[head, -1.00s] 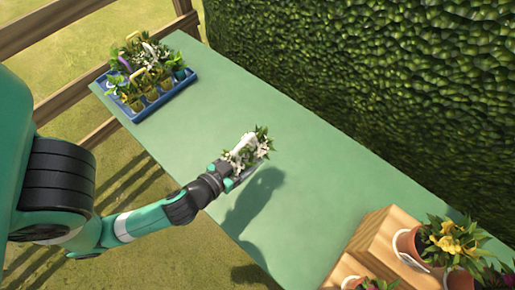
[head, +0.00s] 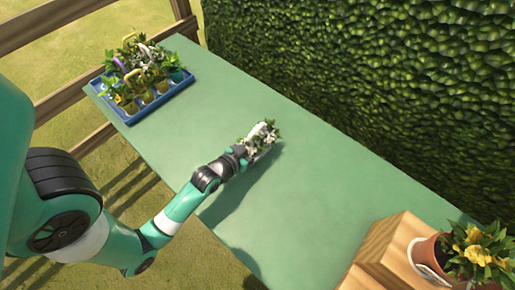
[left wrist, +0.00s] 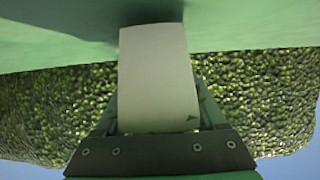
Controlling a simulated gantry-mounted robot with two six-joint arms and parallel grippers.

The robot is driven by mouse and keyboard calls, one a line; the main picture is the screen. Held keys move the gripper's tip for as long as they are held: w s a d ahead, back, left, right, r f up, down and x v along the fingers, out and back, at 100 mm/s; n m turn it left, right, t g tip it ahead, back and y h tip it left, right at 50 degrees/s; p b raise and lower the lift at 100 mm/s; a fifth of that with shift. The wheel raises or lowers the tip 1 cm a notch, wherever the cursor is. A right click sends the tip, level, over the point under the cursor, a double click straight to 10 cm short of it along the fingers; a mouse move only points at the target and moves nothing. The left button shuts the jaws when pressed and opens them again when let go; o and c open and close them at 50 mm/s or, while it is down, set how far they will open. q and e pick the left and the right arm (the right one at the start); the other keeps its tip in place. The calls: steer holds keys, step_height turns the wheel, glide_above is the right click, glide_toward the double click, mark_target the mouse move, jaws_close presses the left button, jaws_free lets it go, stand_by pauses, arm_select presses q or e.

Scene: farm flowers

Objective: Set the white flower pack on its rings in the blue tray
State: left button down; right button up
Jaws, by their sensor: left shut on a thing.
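The white flower pack (head: 262,133) has white blooms and green leaves and is in my left gripper (head: 250,147), above the middle of the green table. In the left wrist view a plain white surface of the pack (left wrist: 158,75) fills the space between the fingers; its flowers are mostly hidden there. The blue tray (head: 128,119) sits at the table's far left corner, well apart from the gripper. It holds several flower packs with yellow, white and purple blooms and coloured handles. The rings in the tray are too small to tell. My right gripper is not in view.
The green table (head: 310,200) is clear between the gripper and the tray. A wooden step stand (head: 385,250) with a potted yellow flower (head: 470,250) is at the lower right. A hedge (head: 370,70) lines the table's back edge; a wooden fence (head: 75,88) is at left.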

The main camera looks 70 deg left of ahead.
arm_select(q)
steer(key=shift+s+f, duration=0.1)
steer(key=shift+f, duration=0.25)
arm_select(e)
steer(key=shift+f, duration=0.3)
arm_select(q)
jaws_free()
steer(key=shift+f, duration=0.1)
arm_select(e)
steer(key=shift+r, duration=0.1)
arm_select(q)
steer(key=shift+s+d+r+p, duration=0.2)
steer(key=shift+s+r+p, duration=0.1)
steer(key=shift+p, duration=0.1)
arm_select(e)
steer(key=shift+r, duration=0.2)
arm_select(q)
steer(key=p+v, duration=0.3)
steer(key=v, duration=0.8)
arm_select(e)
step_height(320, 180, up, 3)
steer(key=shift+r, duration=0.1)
